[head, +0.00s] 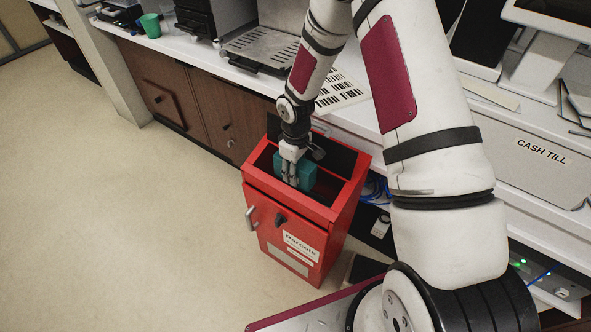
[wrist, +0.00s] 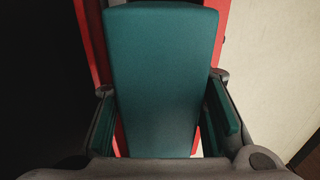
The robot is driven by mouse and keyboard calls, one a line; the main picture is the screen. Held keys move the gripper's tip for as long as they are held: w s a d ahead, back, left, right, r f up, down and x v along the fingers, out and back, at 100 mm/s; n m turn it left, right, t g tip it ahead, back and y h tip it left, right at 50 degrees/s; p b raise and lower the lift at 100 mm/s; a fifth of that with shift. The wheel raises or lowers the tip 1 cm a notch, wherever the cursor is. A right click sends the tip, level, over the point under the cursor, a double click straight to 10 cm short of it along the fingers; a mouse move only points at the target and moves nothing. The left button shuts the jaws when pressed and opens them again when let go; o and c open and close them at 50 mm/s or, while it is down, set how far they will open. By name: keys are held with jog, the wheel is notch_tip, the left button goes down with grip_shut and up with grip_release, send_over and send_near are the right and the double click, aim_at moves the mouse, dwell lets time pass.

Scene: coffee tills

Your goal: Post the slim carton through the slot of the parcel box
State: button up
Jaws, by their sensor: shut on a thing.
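A slim teal carton (head: 307,174) is held by my gripper (head: 291,176) at the top opening of the red parcel box (head: 255,187). The carton also fills the middle of the wrist view (wrist: 160,75), with gripper fingers (wrist: 163,125) on both its sides. My gripper is shut on the carton. In the head view the carton's lower part is hidden behind the gripper and the box's front rim. I cannot tell how deep it sits in the opening. The box's red rim shows behind the carton in the wrist view (wrist: 95,40).
The box stands on the pale floor (head: 130,230) beside a white counter (head: 357,135) with wooden cupboards (head: 215,115). A cash till (head: 530,165) is at the right, a green cup (head: 150,25) at the far left. The floor left of the box is clear.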

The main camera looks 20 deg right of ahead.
jog(key=o, duration=1.3)
jog(key=shift+r, duration=0.15)
notch_tip(320, 180, up, 11)
jog(key=shift+f, duration=0.2)
jog(key=shift+r, duration=0.6)
